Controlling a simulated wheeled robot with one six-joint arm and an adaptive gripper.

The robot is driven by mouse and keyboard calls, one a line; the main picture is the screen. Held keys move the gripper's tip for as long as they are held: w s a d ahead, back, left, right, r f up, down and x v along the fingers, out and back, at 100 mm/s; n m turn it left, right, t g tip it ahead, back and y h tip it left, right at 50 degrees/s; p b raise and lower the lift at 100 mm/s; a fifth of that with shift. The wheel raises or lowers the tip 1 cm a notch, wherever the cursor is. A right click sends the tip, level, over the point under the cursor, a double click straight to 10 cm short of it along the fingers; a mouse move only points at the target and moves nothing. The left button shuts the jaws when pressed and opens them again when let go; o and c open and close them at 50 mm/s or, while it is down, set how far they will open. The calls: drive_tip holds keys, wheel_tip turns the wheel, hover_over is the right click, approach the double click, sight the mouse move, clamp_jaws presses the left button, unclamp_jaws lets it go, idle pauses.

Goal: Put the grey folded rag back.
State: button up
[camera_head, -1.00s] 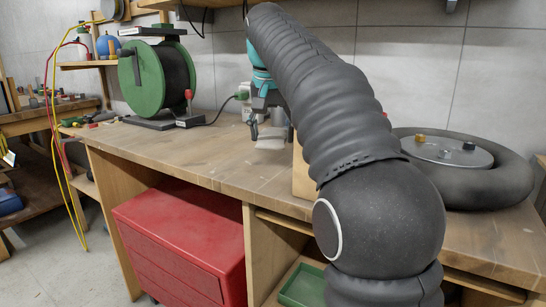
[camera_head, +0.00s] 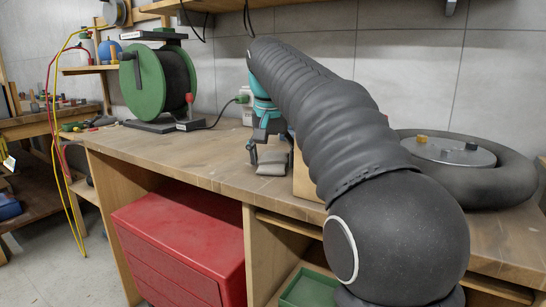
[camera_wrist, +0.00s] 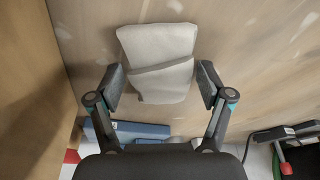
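The grey folded rag (camera_wrist: 160,45) shows in the wrist view between the two fingers of my gripper (camera_wrist: 162,82). The finger pads sit close against its left and right edges, and its far end reaches out past the fingertips. In the head view my gripper (camera_head: 268,156) points down over the bench, with the rag (camera_head: 271,168) low between its fingers, at or just above the bench top. Whether the rag's underside touches the wood is hard to tell. My arm covers part of the area to the right.
The wooden bench top (camera_head: 205,165) is clear left of the gripper. A wooden panel (camera_head: 303,178) stands close right of the gripper. A red cabinet (camera_head: 185,235) is below.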

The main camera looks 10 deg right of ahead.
drive_tip(key=shift+o, duration=0.3)
drive_tip(key=p+v, duration=0.2)
drive_tip(key=v, duration=1)
drive_tip(key=shift+r, duration=0.2)
